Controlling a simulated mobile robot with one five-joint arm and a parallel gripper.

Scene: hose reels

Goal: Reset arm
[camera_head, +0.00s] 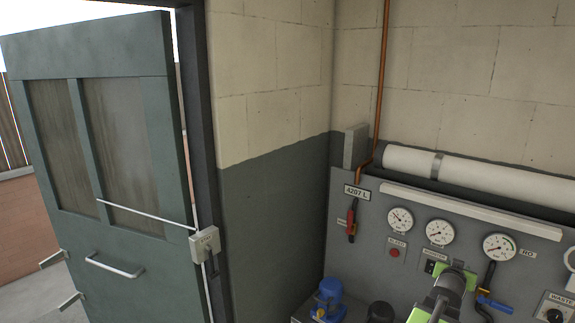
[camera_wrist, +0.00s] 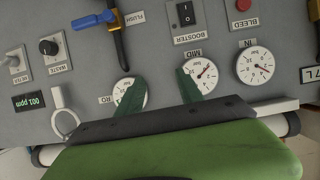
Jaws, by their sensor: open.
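My gripper (camera_wrist: 158,92) shows in the wrist view as two dark green fingers standing apart, with only the grey panel visible between them. Nothing is held. The fingertips overlap the edges of the RO gauge (camera_wrist: 130,91) and the MID gauge (camera_wrist: 201,76); I cannot tell how far they are from the panel. In the head view my arm's dark and green end (camera_head: 447,290) shows low at right, in front of the panel (camera_head: 360,235); its fingertips are not clear there.
The panel carries a booster switch (camera_wrist: 186,13), a red bleed button (camera_wrist: 243,5), a blue-handled flush valve (camera_wrist: 92,20) and a waste knob (camera_wrist: 48,47). A white cylinder (camera_head: 480,172) runs above it. A blue fitting (camera_head: 330,298) stands below. A green door (camera_head: 110,150) stands open at left.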

